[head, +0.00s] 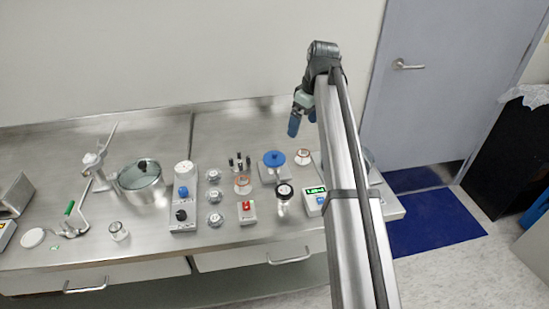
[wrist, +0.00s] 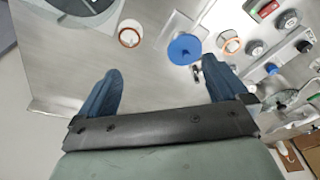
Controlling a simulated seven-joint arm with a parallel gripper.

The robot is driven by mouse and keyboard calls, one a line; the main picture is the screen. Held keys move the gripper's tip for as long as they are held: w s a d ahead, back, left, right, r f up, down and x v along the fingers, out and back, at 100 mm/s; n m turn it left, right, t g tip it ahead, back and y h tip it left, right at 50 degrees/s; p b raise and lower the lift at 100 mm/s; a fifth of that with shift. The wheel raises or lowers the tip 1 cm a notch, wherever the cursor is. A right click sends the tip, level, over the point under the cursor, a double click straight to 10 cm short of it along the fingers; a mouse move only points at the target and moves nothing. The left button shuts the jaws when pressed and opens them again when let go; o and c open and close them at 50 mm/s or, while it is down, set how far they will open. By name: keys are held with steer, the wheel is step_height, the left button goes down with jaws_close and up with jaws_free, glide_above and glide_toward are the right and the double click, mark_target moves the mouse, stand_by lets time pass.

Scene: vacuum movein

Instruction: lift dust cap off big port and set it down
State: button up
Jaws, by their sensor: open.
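A round blue cap (head: 274,158), which looks like the dust cap, sits on top of a fitting on a metal plate (head: 266,178) on the bench. It also shows in the wrist view as a blue disc (wrist: 185,49), ahead of my gripper and nearer its right finger. The port under the cap is mostly hidden. My gripper (head: 300,120) is raised above the back right of the bench, apart from the cap. In the wrist view its two blue fingers (wrist: 162,78) are spread wide with nothing between them.
A small orange-rimmed ring part (head: 303,157) lies right of the cap. A black-topped clear jar (head: 284,198) and a box with a green display (head: 314,200) stand in front. Valves, a control box (head: 184,200) and a glass-lidded pot (head: 142,182) fill the left. The bench behind the cap is mostly bare.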

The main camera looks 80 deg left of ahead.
steer(key=s+r+n, duration=0.1)
steer(key=s+r, duration=0.1)
steer(key=s, duration=0.3)
glide_above(275, 153)
steer(key=w+d, duration=0.1)
steer(key=w, duration=0.1)
steer(key=f, duration=0.8)
steer(key=shift+s+f, duration=0.2)
steer(key=shift+f, duration=0.1)
steer(key=shift+s+a+f, duration=0.1)
steer(key=shift+s+f, duration=0.15)
steer(key=shift+f, duration=0.6)
steer(key=shift+s+a+f, duration=0.15)
steer(key=shift+s+f, duration=0.15)
steer(key=shift+f, duration=0.5)
steer(key=shift+s+a+f, duration=0.1)
steer(key=shift+s+f, duration=0.15)
steer(key=shift+f, duration=0.6)
steer(key=shift+c, duration=0.4)
steer(key=c, duration=1)
steer(key=shift+r, duration=0.1)
